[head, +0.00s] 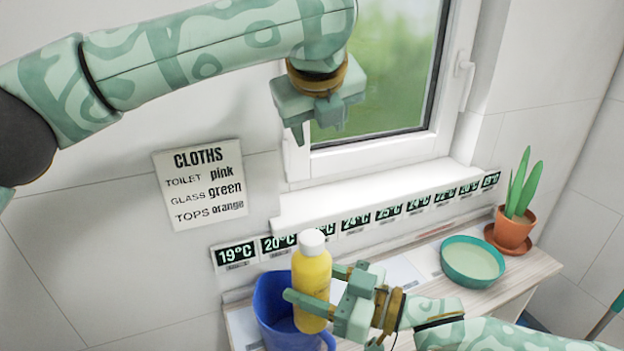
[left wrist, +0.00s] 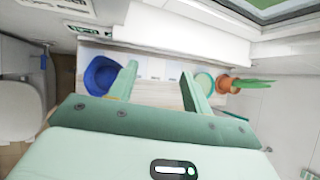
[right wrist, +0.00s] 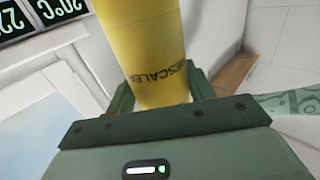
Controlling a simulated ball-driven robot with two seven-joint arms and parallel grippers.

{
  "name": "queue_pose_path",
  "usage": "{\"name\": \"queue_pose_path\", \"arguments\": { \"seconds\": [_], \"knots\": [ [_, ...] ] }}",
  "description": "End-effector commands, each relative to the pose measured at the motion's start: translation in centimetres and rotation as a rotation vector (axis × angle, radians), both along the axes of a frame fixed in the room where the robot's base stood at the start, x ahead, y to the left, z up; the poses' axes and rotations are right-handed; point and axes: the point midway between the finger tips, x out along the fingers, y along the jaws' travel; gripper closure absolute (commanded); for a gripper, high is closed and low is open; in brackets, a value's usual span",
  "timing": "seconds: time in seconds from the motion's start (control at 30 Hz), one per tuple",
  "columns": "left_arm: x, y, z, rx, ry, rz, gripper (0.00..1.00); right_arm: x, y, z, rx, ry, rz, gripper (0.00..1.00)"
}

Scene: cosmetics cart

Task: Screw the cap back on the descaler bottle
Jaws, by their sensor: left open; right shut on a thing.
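The yellow descaler bottle (head: 312,268) is near upright in my right gripper (head: 312,284), whose fingers close around its body. Part of its label shows in the right wrist view (right wrist: 150,45). The white cap (head: 312,241) sits on top of the bottle; whether it is tight cannot be told, and the right wrist view cuts off the top. My left gripper (head: 318,126) is open and empty, high in front of the window, well above the bottle and apart from it. Its spread fingers show in the left wrist view (left wrist: 158,72) with nothing between them.
A blue jug (head: 268,306) stands on the shelf (head: 528,267), right behind the bottle in the head view. A green bowl (head: 447,262) and a potted plant (head: 514,232) stand to the right. A row of temperature labels (head: 355,223) runs along the sill. A cloths sign (head: 199,186) hangs on the wall.

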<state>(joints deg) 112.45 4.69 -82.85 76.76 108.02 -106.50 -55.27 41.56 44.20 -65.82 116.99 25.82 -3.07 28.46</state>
Motion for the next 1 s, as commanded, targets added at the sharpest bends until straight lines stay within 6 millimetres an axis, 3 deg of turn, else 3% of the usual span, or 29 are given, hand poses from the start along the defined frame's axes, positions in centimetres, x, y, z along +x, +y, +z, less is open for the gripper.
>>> {"name": "queue_pose_path", "arguments": {
  "seconds": [0.13,0.3,0.43,0.57,0.67,0.77,0.87,1.0],
  "knots": [
    [4.1,-2.7,5.3,-0.254,-0.314,0.049,0.51,0.0,0.0,0.1,0.002,-0.001,0.001,1.0],
    [5.7,-6.4,12.6,-0.538,-0.627,-0.073,0.51,0.0,0.0,0.1,0.002,-0.001,0.001,1.0],
    [4.0,-9.9,17.8,-0.716,-0.806,-0.296,0.51,0.0,0.0,0.1,0.002,-0.001,0.001,1.0],
    [-0.1,-13.4,20.5,-0.817,-0.891,-0.606,0.51,0.0,0.0,0.1,0.002,-0.001,0.001,1.0],
    [-3.9,-15.7,20.4,-0.822,-0.878,-0.872,0.51,0.0,0.0,0.1,0.002,-0.001,0.001,1.0],
    [-7.4,-17.1,18.1,-0.757,-0.794,-1.124,0.51,0.0,0.0,0.1,0.002,-0.001,0.0,1.0],
    [-10.0,-17.4,14.3,-0.626,-0.647,-1.326,0.51,0.0,0.0,0.1,0.002,-0.001,0.001,1.0],
    [-11.4,-15.6,7.9,-0.37,-0.376,-1.472,0.51,0.0,0.0,0.1,0.002,-0.001,0.001,1.0]
  ]
}}
